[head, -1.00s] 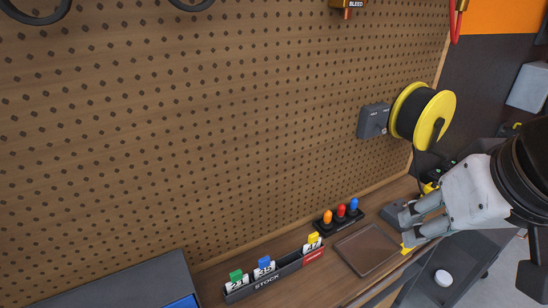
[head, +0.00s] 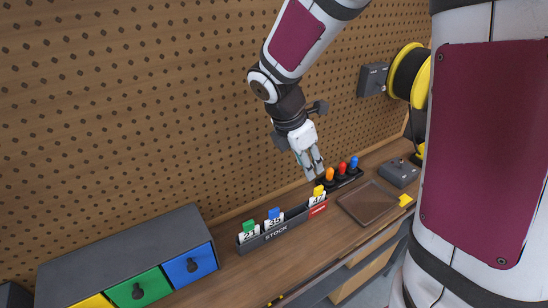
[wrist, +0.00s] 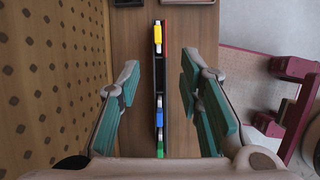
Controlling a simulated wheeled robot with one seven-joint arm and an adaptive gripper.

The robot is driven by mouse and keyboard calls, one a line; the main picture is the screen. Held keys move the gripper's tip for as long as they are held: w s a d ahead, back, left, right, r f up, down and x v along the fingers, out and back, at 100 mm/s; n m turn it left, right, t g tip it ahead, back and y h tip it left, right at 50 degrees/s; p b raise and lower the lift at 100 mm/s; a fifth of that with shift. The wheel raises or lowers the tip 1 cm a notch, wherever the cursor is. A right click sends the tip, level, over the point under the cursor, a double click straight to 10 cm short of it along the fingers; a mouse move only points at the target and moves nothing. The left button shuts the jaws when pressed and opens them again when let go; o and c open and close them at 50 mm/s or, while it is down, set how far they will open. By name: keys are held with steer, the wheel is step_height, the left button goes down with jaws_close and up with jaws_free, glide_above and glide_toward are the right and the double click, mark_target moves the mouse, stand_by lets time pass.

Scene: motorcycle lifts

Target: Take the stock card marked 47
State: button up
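The stock card with the yellow tab (head: 318,193) stands upright in the right part of the dark STOCK rack (head: 281,231); its number is small but looks like 47. The blue-tab card marked 35 (head: 274,218) and the green-tab card marked 21 (head: 249,231) stand to its left. My gripper (head: 312,172) points down above the rack's right end, close to the yellow tab in the picture. In the wrist view my gripper (wrist: 160,85) is open and empty, its fingers either side of the rack's line. The yellow tab (wrist: 157,38) shows beyond the fingertips.
A holder with orange, red and blue-topped items (head: 342,174) stands just behind the rack's right end. A brown tray (head: 368,203) lies to the right. A drawer cabinet (head: 130,255) stands at the left. The pegboard (head: 150,110) rises close behind.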

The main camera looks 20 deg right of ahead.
mark_target(318, 188)
steer(key=shift+n, duration=0.3)
steer(key=x, duration=1.4)
steer(key=shift+w+d+f, duration=0.1)
steer(key=shift+w+d, duration=0.15)
steer(key=shift+d, duration=0.2)
jaws_close()
